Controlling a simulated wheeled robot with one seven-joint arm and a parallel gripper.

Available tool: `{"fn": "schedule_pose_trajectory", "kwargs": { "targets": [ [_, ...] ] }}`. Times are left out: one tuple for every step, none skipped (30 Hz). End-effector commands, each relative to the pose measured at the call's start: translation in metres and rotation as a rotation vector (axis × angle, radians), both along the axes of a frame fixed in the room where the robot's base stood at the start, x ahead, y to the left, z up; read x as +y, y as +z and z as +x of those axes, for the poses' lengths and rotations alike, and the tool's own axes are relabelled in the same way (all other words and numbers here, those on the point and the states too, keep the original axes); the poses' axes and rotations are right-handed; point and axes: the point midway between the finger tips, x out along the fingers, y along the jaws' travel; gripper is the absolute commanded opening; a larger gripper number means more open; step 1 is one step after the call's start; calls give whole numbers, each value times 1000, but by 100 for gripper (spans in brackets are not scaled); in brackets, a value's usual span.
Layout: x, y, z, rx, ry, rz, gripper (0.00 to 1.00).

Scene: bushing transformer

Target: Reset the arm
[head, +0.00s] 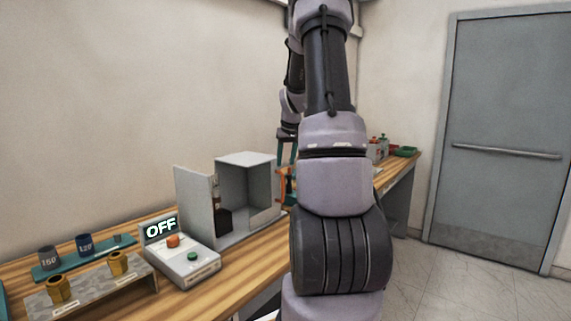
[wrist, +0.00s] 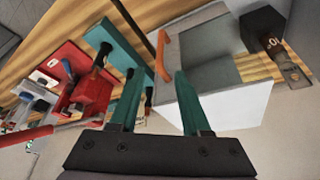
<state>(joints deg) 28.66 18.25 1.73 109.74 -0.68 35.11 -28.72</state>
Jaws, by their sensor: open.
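My gripper (wrist: 160,103) is open and empty in the wrist view, its two teal fingers apart over the bench. In the head view my arm rises across the middle, and the gripper (head: 287,152) shows small behind it, pointing down near the right side of a grey box. The grey box (head: 247,185) stands on the bench with its door (head: 194,208) swung open and a dark item inside. In the wrist view the box (wrist: 215,75) lies just beyond the right finger, with an orange handle (wrist: 161,52) at its edge. Whether a finger touches the box I cannot tell.
A control unit (head: 185,262) reading OFF, with red and green buttons, sits before the box. A metal stand (head: 90,283) holds gold bushings; dark cups stand behind it. A red tray (wrist: 85,85) with tools lies left in the wrist view. Open floor (head: 470,285) lies right.

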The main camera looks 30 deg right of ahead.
Motion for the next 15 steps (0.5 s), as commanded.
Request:
{"fn": "schedule_pose_trajectory", "kwargs": {
  "targets": [
    [0,0,0,0,0,0,47],
    [0,0,0,0,0,0,47],
    [0,0,0,0,0,0,47],
    [0,0,0,0,0,0,47],
    [0,0,0,0,0,0,47],
    [0,0,0,0,0,0,47],
    [0,0,0,0,0,0,47],
    [0,0,0,0,0,0,47],
    [0,0,0,0,0,0,47],
    [0,0,0,0,0,0,47],
    [0,0,0,-1,0,0,47],
    [2,2,0,-2,0,0,47],
    [5,5,-1,-5,1,1,47],
    [10,10,-2,-10,2,1,47],
    [18,17,-5,-15,1,4,47]
  ]
}}
